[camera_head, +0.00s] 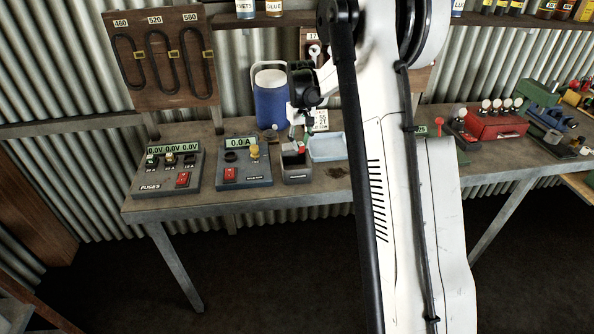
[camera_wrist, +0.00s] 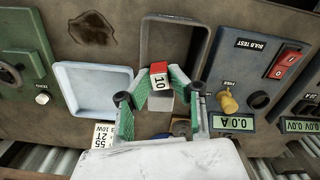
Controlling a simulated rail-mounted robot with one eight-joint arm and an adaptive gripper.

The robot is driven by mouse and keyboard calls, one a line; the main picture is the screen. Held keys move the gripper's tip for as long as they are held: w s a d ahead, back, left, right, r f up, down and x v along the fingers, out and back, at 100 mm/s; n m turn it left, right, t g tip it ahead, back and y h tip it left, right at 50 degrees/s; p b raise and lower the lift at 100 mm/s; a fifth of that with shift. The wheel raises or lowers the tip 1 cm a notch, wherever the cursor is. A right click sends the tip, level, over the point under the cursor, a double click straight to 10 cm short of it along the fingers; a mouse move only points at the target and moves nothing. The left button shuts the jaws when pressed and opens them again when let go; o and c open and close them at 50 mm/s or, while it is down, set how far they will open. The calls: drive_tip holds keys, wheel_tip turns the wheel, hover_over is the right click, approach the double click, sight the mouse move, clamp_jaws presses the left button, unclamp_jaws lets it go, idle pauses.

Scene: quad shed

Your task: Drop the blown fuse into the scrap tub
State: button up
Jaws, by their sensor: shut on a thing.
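The fuse (camera_wrist: 159,69) has a red top and a white label reading 10. My gripper (camera_wrist: 161,80), with green finger pads, is shut on it. In the head view the red fuse (camera_head: 302,148) shows small below my gripper (camera_head: 299,137), over the open grey tub (camera_head: 296,178). In the wrist view the tub's rim (camera_wrist: 143,36) surrounds a dark, empty-looking inside just beyond the fuse. The fuse appears held above or at the tub's near edge; its exact height is unclear. The tub's front label is too small to read.
A pale blue tray (camera_head: 327,147) stands right of the tub. The bulb test box (camera_head: 243,175), with a red switch and yellow knob, stands left of it. The fuses box (camera_head: 167,172) is farther left. Bare bench lies in front.

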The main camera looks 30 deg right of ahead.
drive_tip(key=shift+f+b, duration=0.5)
drive_tip(key=shift+f, duration=1.3)
drive_tip(key=o, duration=0.9)
drive_tip(key=shift+r, duration=0.1)
wheel_tip(320, 180, up, 12)
drive_tip(key=shift+f, duration=0.1)
